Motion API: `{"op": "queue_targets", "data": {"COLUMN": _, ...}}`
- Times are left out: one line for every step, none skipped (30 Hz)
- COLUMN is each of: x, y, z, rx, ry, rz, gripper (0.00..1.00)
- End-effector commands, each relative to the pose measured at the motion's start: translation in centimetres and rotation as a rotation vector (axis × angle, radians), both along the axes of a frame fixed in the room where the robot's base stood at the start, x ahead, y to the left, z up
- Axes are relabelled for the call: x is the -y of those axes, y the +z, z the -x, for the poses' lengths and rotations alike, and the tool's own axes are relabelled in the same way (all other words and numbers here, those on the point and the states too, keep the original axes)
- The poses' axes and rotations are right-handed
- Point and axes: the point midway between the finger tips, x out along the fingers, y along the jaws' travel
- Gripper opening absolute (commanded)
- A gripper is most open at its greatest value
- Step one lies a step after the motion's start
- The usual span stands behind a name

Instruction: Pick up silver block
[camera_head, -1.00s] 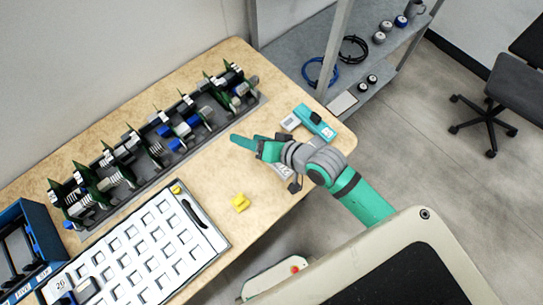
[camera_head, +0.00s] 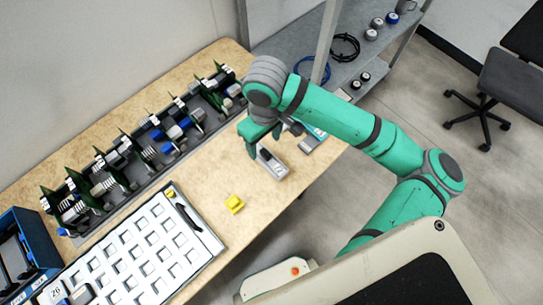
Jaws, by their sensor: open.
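The silver block (camera_head: 274,166) lies on the wooden table near its right edge, a grey-white box with a dark patch on its upper end. My gripper (camera_head: 264,146) is over the block's far end, with its fingers pointing down and apart. I see nothing held between them. From this view I cannot tell how high the fingers are above the block or whether they touch it. My gripper and wrist may hide part of the block's far end.
A teal-and-white device (camera_head: 314,138) sits just right of the block, partly behind my arm. A long rack of green circuit boards (camera_head: 150,150) runs along the wall side. A yellow piece (camera_head: 234,204) and a white slotted tray (camera_head: 140,250) are front left. Bare table separates them.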

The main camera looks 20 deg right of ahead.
Motion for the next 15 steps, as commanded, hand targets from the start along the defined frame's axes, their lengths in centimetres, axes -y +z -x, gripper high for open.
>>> {"op": "queue_targets", "data": {"x": 0.1, "y": 0.0, "z": 0.1, "rx": -0.010, "ry": 0.009, "rz": 0.017, "gripper": 0.59}}
{"op": "queue_targets", "data": {"x": 0.1, "y": -0.1, "z": 0.1, "rx": -0.014, "ry": 0.011, "rz": 0.024, "gripper": 0.59}}
{"op": "queue_targets", "data": {"x": 0.1, "y": -0.4, "z": 0.2, "rx": -0.017, "ry": 0.013, "rz": 0.029, "gripper": 0.59}}
{"op": "queue_targets", "data": {"x": 0.1, "y": -0.8, "z": 0.2, "rx": -0.020, "ry": 0.013, "rz": 0.031, "gripper": 0.59}}
{"op": "queue_targets", "data": {"x": 0.2, "y": -1.2, "z": 0.2, "rx": -0.019, "ry": 0.013, "rz": 0.031, "gripper": 0.59}}
{"op": "queue_targets", "data": {"x": 0.2, "y": -1.8, "z": 0.2, "rx": -0.021, "ry": 0.013, "rz": 0.031, "gripper": 0.59}}
{"op": "queue_targets", "data": {"x": 0.2, "y": -2.3, "z": 0.3, "rx": -0.020, "ry": 0.013, "rz": 0.031, "gripper": 0.59}}
{"op": "queue_targets", "data": {"x": 0.1, "y": -2.8, "z": 0.2, "rx": -0.019, "ry": 0.013, "rz": 0.030, "gripper": 0.59}}
{"op": "queue_targets", "data": {"x": 0.1, "y": -3.4, "z": 0.2, "rx": -0.019, "ry": 0.012, "rz": 0.029, "gripper": 0.59}}
{"op": "queue_targets", "data": {"x": 0.1, "y": -3.8, "z": 0.2, "rx": -0.019, "ry": 0.012, "rz": 0.030, "gripper": 0.59}}
{"op": "queue_targets", "data": {"x": 0.1, "y": -4.1, "z": 0.2, "rx": -0.019, "ry": 0.012, "rz": 0.030, "gripper": 0.59}}
{"op": "queue_targets", "data": {"x": 0.1, "y": -4.5, "z": 0.2, "rx": -0.019, "ry": 0.013, "rz": 0.030, "gripper": 0.59}}
{"op": "queue_targets", "data": {"x": 0.1, "y": -4.8, "z": 0.2, "rx": -0.018, "ry": 0.013, "rz": 0.031, "gripper": 0.59}}
{"op": "queue_targets", "data": {"x": 0.1, "y": -5.0, "z": 0.2, "rx": -0.018, "ry": 0.014, "rz": 0.031, "gripper": 0.59}}
{"op": "queue_targets", "data": {"x": 0.1, "y": -5.2, "z": 0.1, "rx": -0.017, "ry": 0.014, "rz": 0.030, "gripper": 0.59}}
